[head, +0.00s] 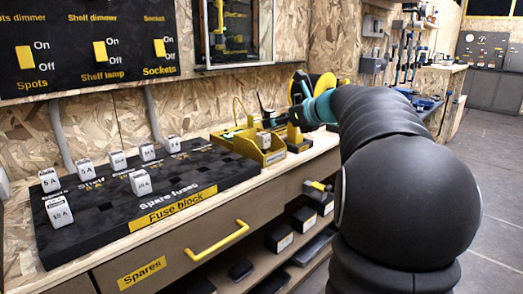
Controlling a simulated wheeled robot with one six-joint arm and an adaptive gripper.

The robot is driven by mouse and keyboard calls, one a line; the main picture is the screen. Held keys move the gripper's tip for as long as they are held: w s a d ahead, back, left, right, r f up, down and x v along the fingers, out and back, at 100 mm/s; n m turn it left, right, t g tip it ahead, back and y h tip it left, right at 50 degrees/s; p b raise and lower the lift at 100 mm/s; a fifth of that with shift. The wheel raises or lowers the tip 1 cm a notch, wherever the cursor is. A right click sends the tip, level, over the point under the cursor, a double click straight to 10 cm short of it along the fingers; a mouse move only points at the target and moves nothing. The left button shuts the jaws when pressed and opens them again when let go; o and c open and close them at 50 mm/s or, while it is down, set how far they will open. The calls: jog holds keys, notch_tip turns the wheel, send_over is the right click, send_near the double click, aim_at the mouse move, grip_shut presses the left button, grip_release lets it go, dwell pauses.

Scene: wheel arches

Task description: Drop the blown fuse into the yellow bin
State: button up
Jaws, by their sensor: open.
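The yellow bin (274,157) stands at the right end of the bench top, beside the black fuse block. A small pale block (263,139), looking like a fuse, shows at the bin's front rim; its label is too small to read. My gripper (298,108) is open at the end of my arm, just right of and above the bin. Its fingers are small and partly hidden, and I see nothing held in them. Several white fuses, including one marked 5 A (49,180), stand upright on the fuse block (110,208). I cannot tell which fuse is blown.
A switch panel (88,52) and a framed cabinet (232,32) are on the wall behind. A drawer with a yellow handle (217,243) and a shelf with dark boxes (279,237) are below the bench top. Open floor (495,190) lies to the right.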

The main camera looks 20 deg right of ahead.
jog(key=v, duration=0.5)
dwell(0.4)
jog(key=s+a+f+n+g+h, duration=0.1)
jog(key=s+a+f+n+g, duration=0.2)
jog(key=f+n, duration=0.4)
jog(key=s+f+n+g+h, duration=0.1)
jog(key=s+f+n+g, duration=0.1)
jog(key=s+f+n, duration=0.45)
jog(key=s+a+f+n+g+h+p, duration=0.1)
jog(key=s+a+f+n+p, duration=0.1)
jog(key=s+a+n, duration=0.7)
jog(key=s+a+f+n+g+h+p, duration=0.1)
jog(key=s+a+f+n+p, duration=0.1)
jog(key=s+a+n, duration=0.7)
jog(key=shift+s+a+f+h+p, duration=0.4)
jog(key=shift+s+a, duration=0.25)
jog(key=shift+a, duration=0.2)
